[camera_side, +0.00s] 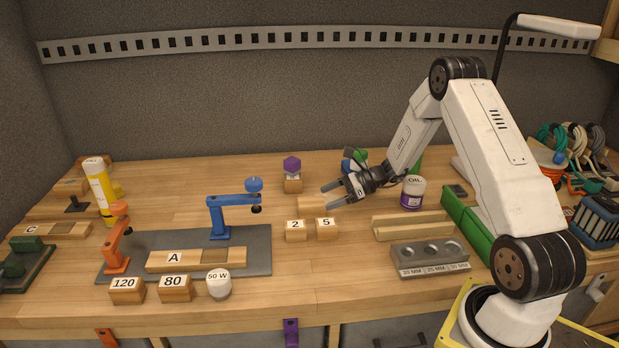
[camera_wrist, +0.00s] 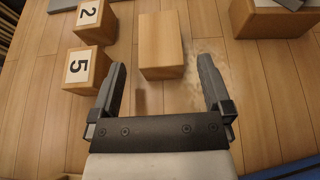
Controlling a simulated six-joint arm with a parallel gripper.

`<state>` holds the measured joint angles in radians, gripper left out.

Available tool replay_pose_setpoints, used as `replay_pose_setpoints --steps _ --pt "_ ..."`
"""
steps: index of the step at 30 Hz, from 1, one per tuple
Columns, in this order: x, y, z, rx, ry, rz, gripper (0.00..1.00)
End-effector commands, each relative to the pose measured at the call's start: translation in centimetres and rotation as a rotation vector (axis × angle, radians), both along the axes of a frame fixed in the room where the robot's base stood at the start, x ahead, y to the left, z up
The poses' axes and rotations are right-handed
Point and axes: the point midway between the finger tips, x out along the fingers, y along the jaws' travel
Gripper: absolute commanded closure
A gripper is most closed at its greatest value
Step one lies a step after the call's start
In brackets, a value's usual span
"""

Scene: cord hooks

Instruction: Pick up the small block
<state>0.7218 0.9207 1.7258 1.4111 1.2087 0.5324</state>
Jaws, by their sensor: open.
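The small block (camera_wrist: 161,45) is a plain wooden block lying on the wooden table. In the wrist view it sits ahead of my gripper (camera_wrist: 162,68), lined up with the gap between the two fingers. In the side view the block (camera_side: 308,203) shows just left of the fingertips of my gripper (camera_side: 326,196), behind the blocks marked 2 and 5. My gripper is open and empty, with bare space between its fingers. I cannot tell from these views how far above the table the fingertips are.
Block 2 (camera_wrist: 90,20) and block 5 (camera_wrist: 87,68) stand close on the left in the wrist view. A larger wooden piece (camera_wrist: 275,20) is at upper right. A purple piece (camera_side: 292,163) stands behind. An oil jar (camera_side: 413,193) and grooved wooden rest (camera_side: 410,226) are to the right.

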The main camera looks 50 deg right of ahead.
Motion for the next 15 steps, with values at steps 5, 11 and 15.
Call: replay_pose_setpoints --steps 5,11,15 --pt "0.4 0.5 -0.2 0.000 0.000 0.000 0.00" --pt "0.7 0.7 -0.4 0.000 0.000 0.000 0.00" --pt "1.4 1.6 -1.0 0.000 0.002 0.003 0.00"
